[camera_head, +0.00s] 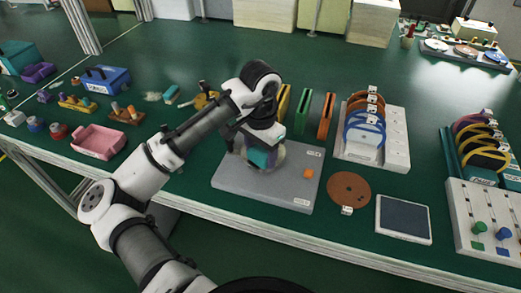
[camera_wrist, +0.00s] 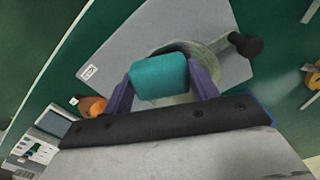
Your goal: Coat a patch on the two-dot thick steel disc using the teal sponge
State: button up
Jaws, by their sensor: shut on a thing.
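My gripper (camera_head: 262,150) points down over the grey plate (camera_head: 235,180) on the green bench. In the wrist view its purple fingers (camera_wrist: 160,82) are shut on the teal sponge (camera_wrist: 160,76). The sponge also shows in the head view (camera_head: 260,158). A round pale steel disc (camera_head: 279,157) lies on the plate under the sponge, and its rim shows in the wrist view (camera_wrist: 206,90). The sponge covers much of it. I cannot see dots on it, or tell whether the sponge touches it. A black knob (camera_wrist: 246,45) stands by the disc.
An orange block (camera_head: 308,174) sits on the plate. Right of it lie a brown disc (camera_head: 348,188) with a tag and a dark-topped pad (camera_head: 404,218). Upright boards (camera_head: 325,115) and a white rack of rings (camera_head: 395,150) stand behind. A pink tray (camera_head: 98,142) is at left.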

jog(key=shift+f, duration=0.45)
jog(key=shift+w+d+r+p, duration=0.1)
jog(key=shift+w+d+p, duration=0.15)
jog(key=shift+w, duration=0.4)
jog(key=shift+w+d+r+p, duration=0.1)
jog(key=shift+w+d+p, duration=0.1)
jog(key=shift+w, duration=0.45)
jog(key=shift+w+d+f+p, duration=0.1)
jog(key=shift+w+d+p, duration=0.15)
jog(key=shift+w, duration=0.55)
jog(key=shift+w+d+r+p, duration=0.1)
jog(key=shift+w+d+p, duration=0.2)
jog(key=shift+w, duration=0.55)
jog(key=shift+w+d+f+p, duration=0.1)
jog(key=shift+w+d+p, duration=0.15)
jog(key=shift+w, duration=0.55)
jog(key=shift+s+f, duration=0.1)
jog(key=shift+s, duration=0.05)
